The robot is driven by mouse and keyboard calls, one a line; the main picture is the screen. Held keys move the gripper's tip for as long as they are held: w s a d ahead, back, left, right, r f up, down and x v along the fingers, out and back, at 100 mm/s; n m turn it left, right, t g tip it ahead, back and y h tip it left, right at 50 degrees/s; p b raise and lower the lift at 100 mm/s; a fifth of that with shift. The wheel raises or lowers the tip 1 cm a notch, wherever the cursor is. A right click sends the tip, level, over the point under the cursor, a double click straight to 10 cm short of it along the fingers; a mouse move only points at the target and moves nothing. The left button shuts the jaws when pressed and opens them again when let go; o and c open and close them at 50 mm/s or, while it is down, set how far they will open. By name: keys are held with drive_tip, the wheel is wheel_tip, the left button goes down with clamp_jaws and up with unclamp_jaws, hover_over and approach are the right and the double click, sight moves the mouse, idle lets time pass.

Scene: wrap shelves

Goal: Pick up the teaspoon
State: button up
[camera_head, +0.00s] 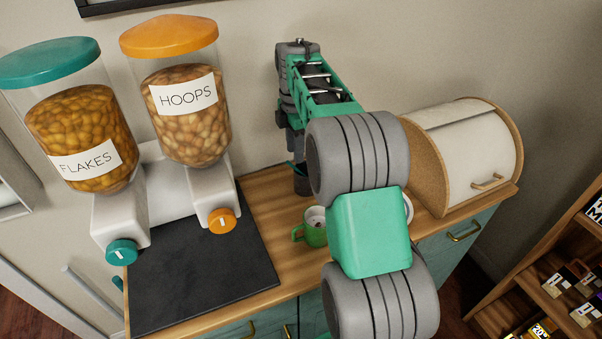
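I cannot make out the teaspoon clearly. A dark cup-like holder (302,184) stands on the wooden counter behind the green mug, partly hidden by my arm. A thin teal piece shows at its top left; I cannot tell what it is. My gripper (295,150) points down just above this holder, at the back of the counter. Its fingers are small and mostly hidden, so I cannot see whether they are open or hold anything.
A green mug (314,234) stands left of my arm. A white round edge (408,207) shows right of it. Two cereal dispensers, FLAKES (82,130) and HOOPS (187,115), stand left behind a dark mat (200,280). A bread bin (465,155) stands right.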

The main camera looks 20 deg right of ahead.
sight(296, 167)
drive_tip(key=f, duration=0.5)
drive_tip(key=shift+w+d+p, duration=0.2)
drive_tip(key=shift+p, duration=0.2)
drive_tip(key=shift+c, duration=0.5)
clamp_jaws()
